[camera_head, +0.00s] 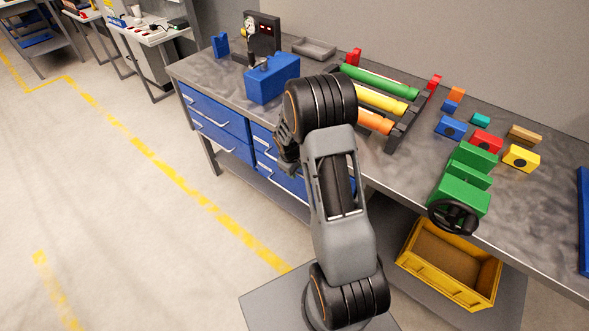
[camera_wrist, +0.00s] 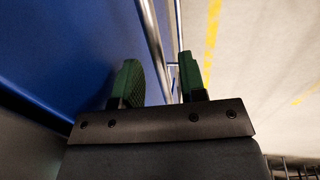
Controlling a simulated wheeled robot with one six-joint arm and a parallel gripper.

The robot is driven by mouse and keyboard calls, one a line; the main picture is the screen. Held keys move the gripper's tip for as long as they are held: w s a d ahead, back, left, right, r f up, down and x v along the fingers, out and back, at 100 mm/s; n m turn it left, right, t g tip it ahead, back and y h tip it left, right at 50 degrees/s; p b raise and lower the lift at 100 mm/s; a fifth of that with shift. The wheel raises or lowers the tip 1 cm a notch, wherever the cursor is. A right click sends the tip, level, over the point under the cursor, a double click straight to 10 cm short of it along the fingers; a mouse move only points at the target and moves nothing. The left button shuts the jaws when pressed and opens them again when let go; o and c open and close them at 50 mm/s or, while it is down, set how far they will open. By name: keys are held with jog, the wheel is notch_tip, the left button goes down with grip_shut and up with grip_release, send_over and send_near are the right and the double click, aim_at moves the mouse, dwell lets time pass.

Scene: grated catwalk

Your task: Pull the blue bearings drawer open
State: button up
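Several blue drawers sit under the workbench in the head view, among them an upper left drawer (camera_head: 215,108), a lower left drawer (camera_head: 222,142) and a second column (camera_head: 265,140) partly hidden by my arm. No label is readable, so I cannot tell which is the bearings drawer. My gripper (camera_head: 287,150) is at the second column's fronts. In the wrist view my gripper (camera_wrist: 162,80) has its green fingertips apart. A blue front (camera_wrist: 70,45) fills the left, and a metal handle bar (camera_wrist: 153,38) runs down between the fingers. Contact with it cannot be told.
The grey workbench (camera_head: 400,165) holds a blue box (camera_head: 272,78), a rack of coloured rollers (camera_head: 380,97), a green vise-like block (camera_head: 465,185) and small coloured blocks. A yellow crate (camera_head: 425,270) stands below. The floor (camera_head: 120,200) to the left is clear.

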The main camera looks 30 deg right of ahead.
grip_shut()
dwell(0.3)
dwell(0.3)
